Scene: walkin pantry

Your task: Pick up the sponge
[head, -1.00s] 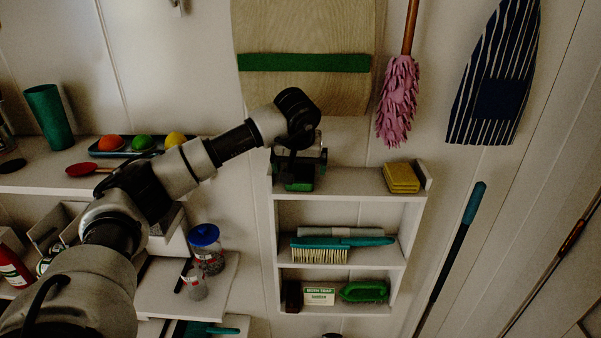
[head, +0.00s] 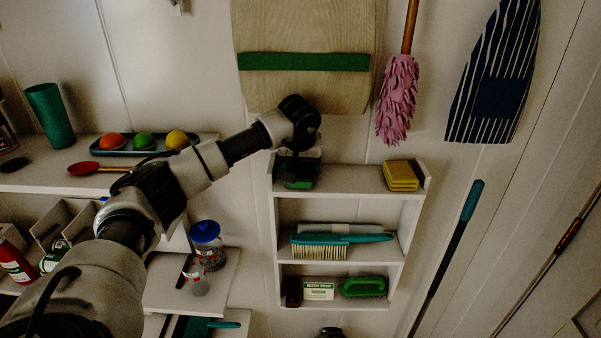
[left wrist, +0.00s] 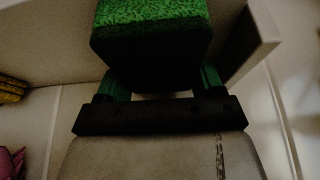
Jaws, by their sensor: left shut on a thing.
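The sponge (left wrist: 152,20), a block with a rough green face and a dark underside, fills the top middle of the left wrist view. In the head view the sponge (head: 299,184) is a small green shape at the left end of the wall rack's top shelf, partly hidden by my gripper. My left gripper (head: 300,166) is shut on it, with one finger on each side. I cannot tell whether the sponge touches the shelf. My right gripper is not in view.
A yellow block or stack (head: 401,176) stands at the right end of the wall rack (head: 340,196). Lower shelves hold a teal brush (head: 341,239), a small box (head: 318,291) and a green brush (head: 363,287). A pink duster (head: 397,100) hangs at right. The top shelf's middle is clear.

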